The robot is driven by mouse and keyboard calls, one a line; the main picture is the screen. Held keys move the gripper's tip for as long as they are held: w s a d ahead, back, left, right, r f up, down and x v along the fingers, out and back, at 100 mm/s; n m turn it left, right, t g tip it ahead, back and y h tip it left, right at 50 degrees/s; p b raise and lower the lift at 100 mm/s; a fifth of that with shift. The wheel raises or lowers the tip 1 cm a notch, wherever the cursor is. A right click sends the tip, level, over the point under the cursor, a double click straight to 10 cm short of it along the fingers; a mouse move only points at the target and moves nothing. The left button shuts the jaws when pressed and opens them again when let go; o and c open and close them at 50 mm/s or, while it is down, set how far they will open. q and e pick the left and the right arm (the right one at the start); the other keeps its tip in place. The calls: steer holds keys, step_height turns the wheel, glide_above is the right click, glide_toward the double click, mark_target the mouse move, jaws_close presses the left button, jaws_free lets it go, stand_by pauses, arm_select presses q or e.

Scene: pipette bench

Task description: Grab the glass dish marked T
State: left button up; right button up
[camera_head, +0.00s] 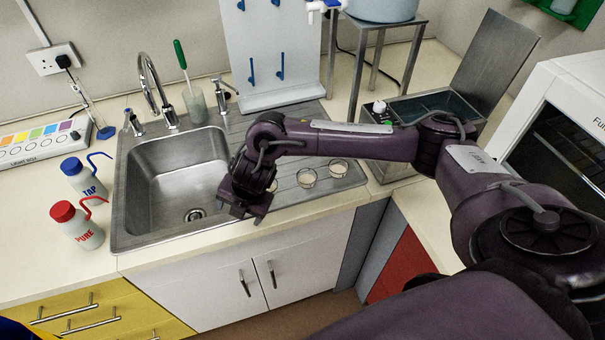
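Several small round glass dishes stand in a row on the drainboard right of the sink: one dish (338,168) farthest right, one dish (307,178) in the middle, and one dish (273,187) partly hidden by my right gripper. Their letters are too small to read, so I cannot tell which is marked T. My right gripper (245,211) points down over the sink's right front edge, just left of the nearest dish. Its fingers are dark and seen from above; whether they are open or shut is unclear. My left gripper is out of view.
The sink (160,190) lies left of the dishes. Two wash bottles, TAP (85,183) and PURE (79,229), stand at its left. A pegboard rack (270,50) rises behind. An open metal bath (430,105) stands right, behind my arm.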

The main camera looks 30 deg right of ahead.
mark_target(307, 180)
steer(key=d+g+h, duration=0.1)
steer(key=d, duration=0.5)
steer(key=w+d+m+g+h+b, duration=0.1)
steer(key=d, duration=0.6)
steer(key=w+d+r+h, duration=0.1)
steer(key=d, duration=0.6)
steer(key=shift+g+h+b, duration=0.3)
steer(key=shift+g+b, duration=0.05)
steer(key=shift+g, duration=0.05)
steer(key=shift+w+d+f+p, duration=0.1)
steer(key=shift+w+f+p, duration=0.15)
steer(key=shift+f, duration=0.65)
steer(key=shift+w+d+f+p, duration=0.1)
steer(key=shift+f+p, duration=0.1)
steer(key=shift+f, duration=0.65)
steer(key=shift+c, duration=0.5)
steer(key=c, duration=1)
